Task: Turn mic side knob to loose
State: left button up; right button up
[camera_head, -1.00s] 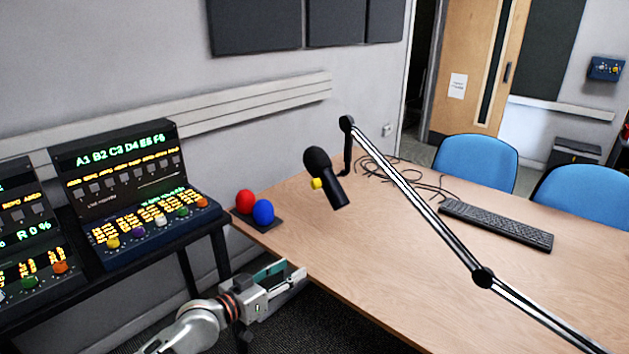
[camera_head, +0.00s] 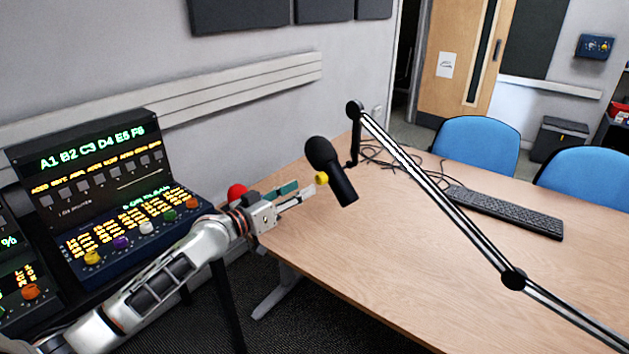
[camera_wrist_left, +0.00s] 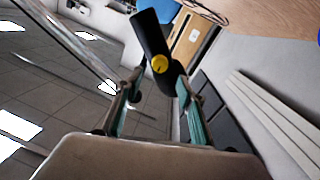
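A black microphone (camera_head: 331,170) hangs from a boom arm (camera_head: 430,190) over the wooden table. Its yellow side knob (camera_head: 321,178) faces left, toward my left gripper. My left gripper (camera_head: 306,188) is close to the knob on its left, with its fingers apart and nothing between them. In the left wrist view the yellow knob (camera_wrist_left: 160,64) lies ahead between the open fingers (camera_wrist_left: 155,90), with the microphone (camera_wrist_left: 153,42) behind it. Whether a fingertip touches the knob cannot be told. My right gripper is not in view.
A red ball-shaped object (camera_head: 237,191) sits behind my left gripper at the table's corner. A mixing console (camera_head: 105,200) with coloured knobs stands at left. A keyboard (camera_head: 500,212) and loose cables lie on the table (camera_head: 370,260), whose front part is clear.

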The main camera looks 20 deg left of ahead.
aim_at(318, 179)
pick_arm(q)
jog(key=x, duration=0.6)
jog(key=shift+w+d, duration=0.1)
jog(key=shift+w, duration=0.05)
jog(key=c, duration=1.1)
